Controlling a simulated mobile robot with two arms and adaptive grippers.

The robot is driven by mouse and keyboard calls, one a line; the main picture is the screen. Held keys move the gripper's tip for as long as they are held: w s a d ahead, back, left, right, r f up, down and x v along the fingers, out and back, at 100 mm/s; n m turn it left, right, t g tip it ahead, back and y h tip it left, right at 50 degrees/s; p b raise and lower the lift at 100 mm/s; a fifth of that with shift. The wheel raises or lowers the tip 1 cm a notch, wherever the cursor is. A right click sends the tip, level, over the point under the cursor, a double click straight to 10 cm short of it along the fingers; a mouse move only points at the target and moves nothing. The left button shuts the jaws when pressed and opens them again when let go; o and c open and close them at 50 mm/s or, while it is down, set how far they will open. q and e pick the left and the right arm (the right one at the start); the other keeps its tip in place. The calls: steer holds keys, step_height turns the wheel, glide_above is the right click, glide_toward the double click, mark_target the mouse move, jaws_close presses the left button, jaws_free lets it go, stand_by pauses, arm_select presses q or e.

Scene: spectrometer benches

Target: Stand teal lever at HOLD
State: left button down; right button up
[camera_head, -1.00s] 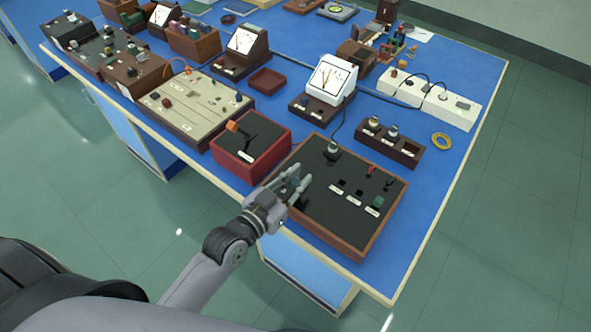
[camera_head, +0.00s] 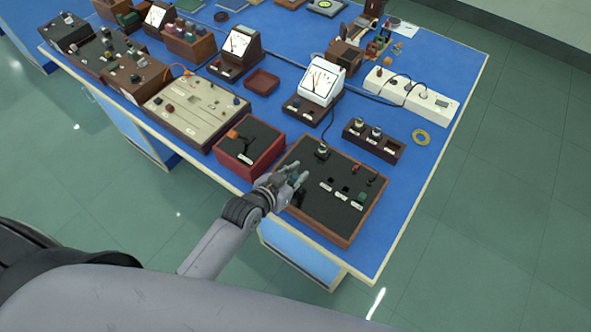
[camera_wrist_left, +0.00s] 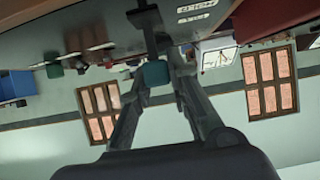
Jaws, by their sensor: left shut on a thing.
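The teal lever (camera_wrist_left: 155,73) shows in the left wrist view as a teal grip on a grey stem, between my left gripper's (camera_wrist_left: 157,66) fingers. In the head view, the teal grip (camera_head: 297,178) is mostly covered by my left gripper (camera_head: 296,172), which is shut on it at the near left part of a black-topped, wood-framed panel (camera_head: 318,167). The stem's exact tilt cannot be told. A white label (camera_wrist_left: 198,10) shows past the lever, but its text is not readable. My right gripper is not in view.
The panel also carries a dark round post (camera_head: 322,151) with a cable, a red switch (camera_head: 357,170) and a green knob (camera_head: 361,197). A red box with an orange-tipped lever (camera_head: 233,135) stands close on the left. A white meter (camera_head: 321,80) stands behind.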

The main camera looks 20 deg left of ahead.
arm_select(q)
steer(key=c, duration=1.5)
jaws_free()
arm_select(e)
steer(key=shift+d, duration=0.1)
arm_select(q)
steer(key=v, duration=1.2)
steer(key=shift+s+f, duration=0.1)
steer(key=shift+s, duration=0.05)
